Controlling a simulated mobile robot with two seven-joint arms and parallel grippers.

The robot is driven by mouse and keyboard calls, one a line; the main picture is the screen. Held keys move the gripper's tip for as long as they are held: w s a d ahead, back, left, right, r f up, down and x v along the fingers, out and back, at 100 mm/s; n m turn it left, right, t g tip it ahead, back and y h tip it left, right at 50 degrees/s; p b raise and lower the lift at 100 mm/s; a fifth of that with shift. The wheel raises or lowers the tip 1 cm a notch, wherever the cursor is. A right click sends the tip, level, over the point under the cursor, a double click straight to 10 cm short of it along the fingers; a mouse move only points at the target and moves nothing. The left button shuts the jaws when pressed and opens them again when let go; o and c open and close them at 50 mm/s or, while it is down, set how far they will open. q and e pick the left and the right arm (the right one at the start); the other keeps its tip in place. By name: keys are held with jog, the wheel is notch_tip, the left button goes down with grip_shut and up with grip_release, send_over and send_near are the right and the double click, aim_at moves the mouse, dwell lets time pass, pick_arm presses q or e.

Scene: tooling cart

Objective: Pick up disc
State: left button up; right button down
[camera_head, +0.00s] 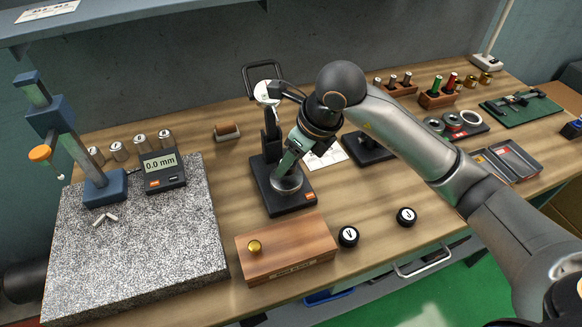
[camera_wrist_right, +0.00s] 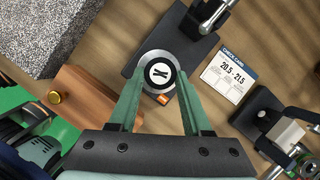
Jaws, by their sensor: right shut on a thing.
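A round silver disc (camera_head: 287,184) with a dark mark on its white centre shows between the fingers of my right gripper (camera_head: 291,166). The disc also shows in the right wrist view (camera_wrist_right: 158,72), with the two green fingers of the gripper (camera_wrist_right: 158,92) against its left and right sides. The gripper is shut on it. The disc is over the black base (camera_head: 290,205) of a dial gauge stand; I cannot tell whether it touches the base. My left gripper is not in view.
A wooden block (camera_head: 285,255) with a brass knob stands in front, beside black round pieces marked V (camera_head: 348,236) and another letter (camera_head: 405,216). A granite plate (camera_head: 150,235) lies left. A second black stand (camera_head: 368,150) and a printed card (camera_wrist_right: 229,74) are to the right.

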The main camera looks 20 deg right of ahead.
jog(key=s+d+r+b, duration=0.1)
jog(key=s+d+r, duration=0.5)
jog(key=s+r, duration=0.4)
jog(key=s, duration=0.2)
jog(key=shift+s+r, duration=0.2)
jog(key=shift+s, duration=0.1)
jog(key=shift+d, duration=0.1)
